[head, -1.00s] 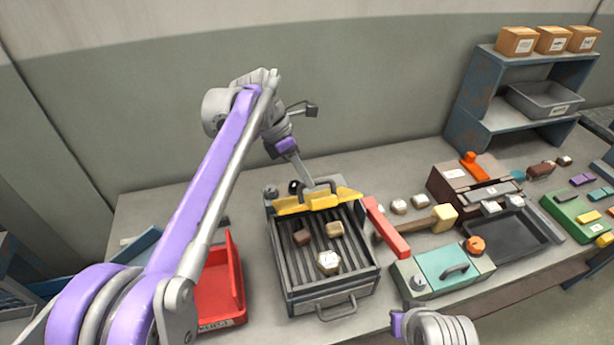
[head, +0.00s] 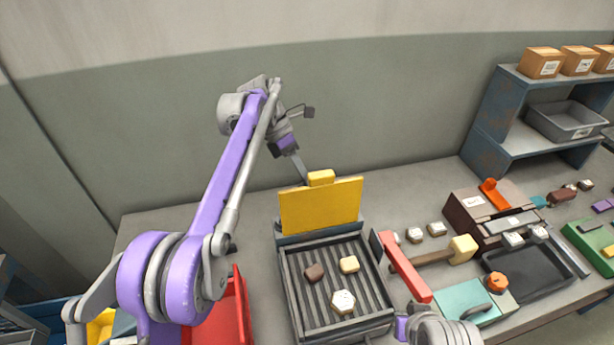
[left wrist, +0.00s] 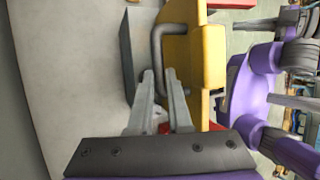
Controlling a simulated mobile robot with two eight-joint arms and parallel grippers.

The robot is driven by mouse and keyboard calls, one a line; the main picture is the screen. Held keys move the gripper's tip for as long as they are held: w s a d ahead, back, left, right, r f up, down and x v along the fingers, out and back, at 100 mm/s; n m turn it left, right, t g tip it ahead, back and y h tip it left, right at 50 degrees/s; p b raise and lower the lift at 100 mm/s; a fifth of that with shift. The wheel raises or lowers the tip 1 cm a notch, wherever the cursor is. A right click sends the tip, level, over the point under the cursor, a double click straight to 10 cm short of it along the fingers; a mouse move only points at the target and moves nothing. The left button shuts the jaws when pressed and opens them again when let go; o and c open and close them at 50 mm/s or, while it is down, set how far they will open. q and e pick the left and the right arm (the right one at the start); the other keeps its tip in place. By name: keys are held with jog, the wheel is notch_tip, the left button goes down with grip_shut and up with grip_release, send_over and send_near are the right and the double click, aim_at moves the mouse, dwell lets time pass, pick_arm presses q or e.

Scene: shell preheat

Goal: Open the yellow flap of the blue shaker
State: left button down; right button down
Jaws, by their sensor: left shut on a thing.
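The shaker (head: 288,290) is a slatted box, dark grey with a bluish back edge. Its yellow flap (head: 320,207) stands upright along the back edge. The flap also shows in the left wrist view (left wrist: 208,58), with a grey bar handle (left wrist: 157,45) on it. My left gripper (left wrist: 163,90) is shut on this handle, behind the flap. In the head view the flap hides the handle and my left fingertips.
A red bin (head: 222,315) stands left of the shaker. A red bar (head: 408,268) and a yellow-ended handle (head: 462,248) lie close on its right. A teal-lidded box (head: 462,300), a dark tray (head: 525,272) and a brown machine (head: 478,215) stand further right. The wall is behind.

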pick_arm(q)
jog(key=shift+w+f+g, duration=0.25)
jog(key=shift+w+g, duration=0.05)
jog(key=shift+a, duration=0.1)
jog(key=c, duration=0.8)
grip_release()
jog(key=shift+r, duration=0.1)
jog(key=shift+c, duration=0.2)
jog(key=shift+s, duration=0.1)
